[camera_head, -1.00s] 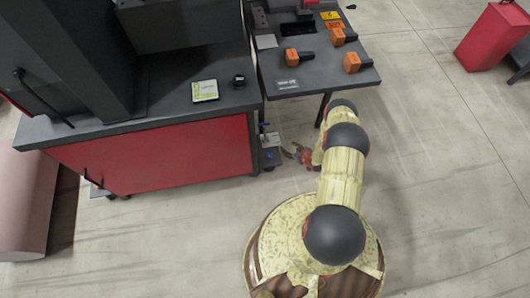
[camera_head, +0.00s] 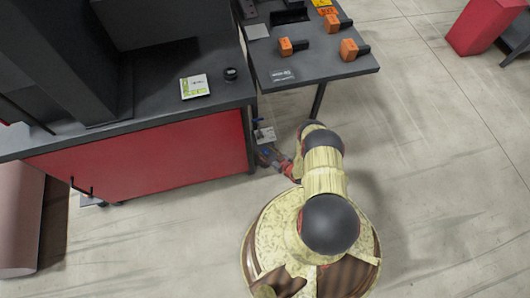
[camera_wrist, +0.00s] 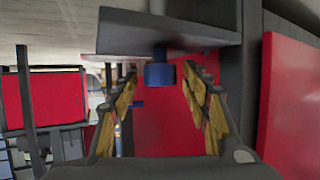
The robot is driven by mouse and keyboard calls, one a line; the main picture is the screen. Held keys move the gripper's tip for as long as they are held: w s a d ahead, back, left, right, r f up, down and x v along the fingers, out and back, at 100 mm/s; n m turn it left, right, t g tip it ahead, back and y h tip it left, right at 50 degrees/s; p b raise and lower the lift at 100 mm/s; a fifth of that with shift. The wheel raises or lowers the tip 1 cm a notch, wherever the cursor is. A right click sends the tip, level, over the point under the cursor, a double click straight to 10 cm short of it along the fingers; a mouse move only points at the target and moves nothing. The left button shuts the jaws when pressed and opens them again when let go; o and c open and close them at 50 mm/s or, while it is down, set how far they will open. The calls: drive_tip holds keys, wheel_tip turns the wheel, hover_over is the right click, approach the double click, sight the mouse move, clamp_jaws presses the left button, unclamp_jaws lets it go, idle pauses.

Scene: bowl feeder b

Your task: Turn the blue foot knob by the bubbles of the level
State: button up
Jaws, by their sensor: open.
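The blue foot knob (camera_wrist: 159,74) hangs under a dark plate (camera_wrist: 170,32) in the wrist view, ahead of my gripper (camera_wrist: 160,92). My gripper is open, with one yellow-padded finger on each side of the knob in the picture; I cannot tell whether the knob is fully between the fingertips. In the head view my gripper (camera_head: 272,158) is low beside the red cabinet's right corner. A small round black item (camera_head: 231,74) and a flat white and yellow-green item (camera_head: 194,87) lie on the cabinet top. I cannot tell which is the level, and no bubbles are readable.
The red cabinet (camera_head: 150,155) stands left of my arm. A dark side table (camera_head: 320,68) carries several orange-and-black blocks, and its leg (camera_head: 318,101) stands near my arm. A second blue part (camera_wrist: 137,104) shows farther back in the wrist view.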

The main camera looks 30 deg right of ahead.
drive_tip(key=shift+w+f, duration=0.15)
drive_tip(key=shift+w, duration=0.35)
drive_tip(key=c, duration=1.1)
drive_tip(key=shift+c, duration=0.3)
